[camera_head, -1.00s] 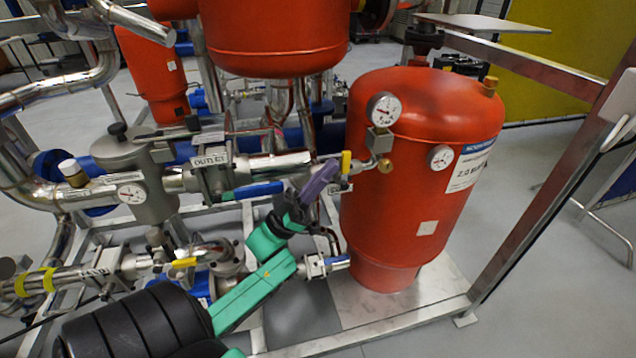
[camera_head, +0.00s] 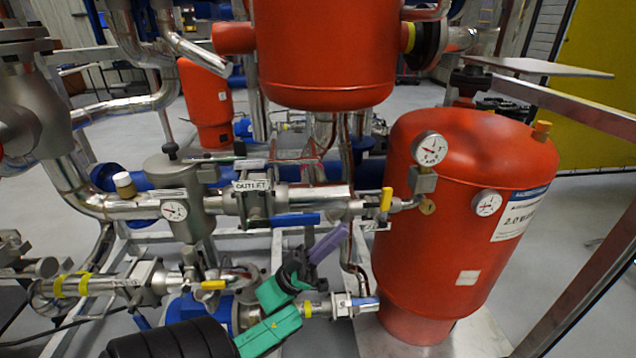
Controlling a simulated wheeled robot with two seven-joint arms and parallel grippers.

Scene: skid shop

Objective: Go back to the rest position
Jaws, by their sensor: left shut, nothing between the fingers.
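My left gripper (camera_head: 330,243) shows at the lower middle, at the end of my green and black arm that comes in from the bottom left. Its purple fingers are shut with nothing between them and point up and to the right. The fingertips appear in front of the pipework, below the blue valve handle (camera_head: 296,220) and left of the large red tank (camera_head: 470,225). I cannot tell how far they are from the pipes. My right gripper is not in view.
A yellow valve handle (camera_head: 386,199) and a pressure gauge (camera_head: 430,149) sit at the red tank's left side. Pipes and a grey filter body (camera_head: 184,195) fill the left. A metal frame rail (camera_head: 590,285) slants at the right. Grey floor is open beyond it.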

